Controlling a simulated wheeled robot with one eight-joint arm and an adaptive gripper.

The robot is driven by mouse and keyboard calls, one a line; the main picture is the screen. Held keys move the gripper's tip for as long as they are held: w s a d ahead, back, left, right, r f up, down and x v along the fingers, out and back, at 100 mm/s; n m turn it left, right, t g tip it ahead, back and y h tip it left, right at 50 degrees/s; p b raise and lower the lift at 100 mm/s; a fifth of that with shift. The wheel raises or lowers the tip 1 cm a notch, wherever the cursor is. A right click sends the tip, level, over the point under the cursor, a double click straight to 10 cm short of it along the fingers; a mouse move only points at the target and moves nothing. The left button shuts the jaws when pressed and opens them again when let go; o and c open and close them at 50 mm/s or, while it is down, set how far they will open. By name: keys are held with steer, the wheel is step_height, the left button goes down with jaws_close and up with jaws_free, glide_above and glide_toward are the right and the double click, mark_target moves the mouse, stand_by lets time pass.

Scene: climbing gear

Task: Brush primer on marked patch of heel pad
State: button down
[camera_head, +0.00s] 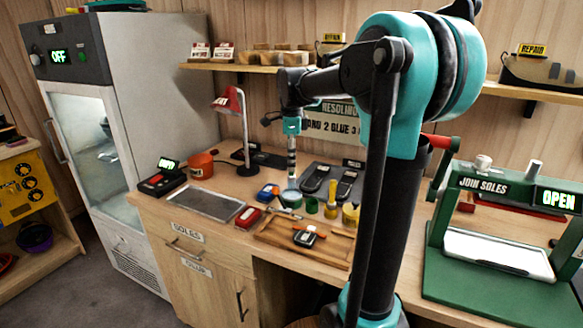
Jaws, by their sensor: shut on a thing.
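My gripper (291,190) hangs pointing down over the middle of the bench. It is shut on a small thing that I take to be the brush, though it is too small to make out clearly. Just right of it stand a small green pot (312,205) and a yellow bottle (331,198); I cannot tell which holds primer. A small dark pad-like piece with a pale top and some red (305,236), perhaps the heel pad, lies in the wooden tray (268,239) at the bench's front. No marked patch can be made out on it.
Left of my gripper are a red lamp (231,101), an orange pot (201,164) and a grey metal plate (203,203). Dark shoe soles (347,184) lie behind. A green press (490,285) labelled "JOIN SOLES" reads OPEN at right. My arm hides part of the bench.

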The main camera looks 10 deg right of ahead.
steer(key=shift+r, duration=1.9)
